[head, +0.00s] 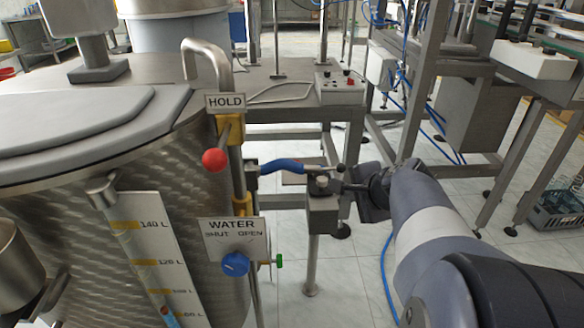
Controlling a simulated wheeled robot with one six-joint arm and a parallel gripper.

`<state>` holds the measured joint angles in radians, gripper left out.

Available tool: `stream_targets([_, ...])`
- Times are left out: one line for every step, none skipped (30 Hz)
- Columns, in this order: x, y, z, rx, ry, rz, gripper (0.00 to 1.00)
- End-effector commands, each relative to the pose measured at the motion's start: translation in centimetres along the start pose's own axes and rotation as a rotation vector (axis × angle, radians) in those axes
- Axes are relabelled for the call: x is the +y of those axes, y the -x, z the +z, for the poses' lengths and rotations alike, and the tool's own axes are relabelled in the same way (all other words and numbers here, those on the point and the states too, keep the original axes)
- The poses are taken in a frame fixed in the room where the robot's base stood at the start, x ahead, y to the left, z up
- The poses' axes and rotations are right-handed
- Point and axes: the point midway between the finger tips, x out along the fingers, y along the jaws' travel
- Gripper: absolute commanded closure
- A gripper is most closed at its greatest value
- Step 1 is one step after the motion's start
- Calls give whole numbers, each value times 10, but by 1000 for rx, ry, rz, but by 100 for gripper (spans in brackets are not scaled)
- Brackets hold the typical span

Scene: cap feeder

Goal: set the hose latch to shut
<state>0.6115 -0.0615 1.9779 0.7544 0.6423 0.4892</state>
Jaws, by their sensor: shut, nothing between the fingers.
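A blue hose (282,165) runs from the side of the steel tank to a grey block (322,212) on a post. A dark fitting with a small lever (340,178) sits on top of this block and looks like the hose latch; the lever stands roughly upright. No shut or open marks show on it. My gripper (352,187) is shut and empty, just right of the lever and block. I cannot tell whether its tips touch them. My arm comes in from the lower right and hides what is behind it.
The steel tank (195,190) fills the left. On its pipe are a red ball handle (214,161) under a HOLD sign (226,101) and a blue knob (235,264) under a WATER sign (232,230). A steel table (290,98) stands behind. Tiled floor is clear below the block.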

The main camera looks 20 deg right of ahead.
Motion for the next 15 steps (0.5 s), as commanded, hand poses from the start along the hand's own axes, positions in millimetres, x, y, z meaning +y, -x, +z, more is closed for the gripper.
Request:
stream_targets([1,-3,-1,2,-6,-2,100])
stream_targets([1,-4,-1,2,-8,-3,100])
stream_targets([1,-7,-2,2,-8,-3,100])
stream_targets([1,-10,-2,2,-8,-3,100])
stream_targets([1,-14,-1,1,-8,-2,100])
stream_targets([2,-21,-1,-1,-8,-1,100])
stream_targets([2,-26,0,-1,-7,-1,100])
stream_targets([2,-32,-1,-1,-7,-1,100])
stream_targets([3,-40,-1,-1,-7,-1,100])
stream_targets([3,-47,0,-2,-7,0,100])
stream_targets([4,-53,0,-1,-7,0,100])
stream_targets([3,-62,0,-1,-6,0,100])
stream_targets([3,-68,0,-1,-6,0,100])
stream_targets([4,-75,0,-1,-6,0,100])
stream_targets([4,-83,0,-1,-6,1,100])
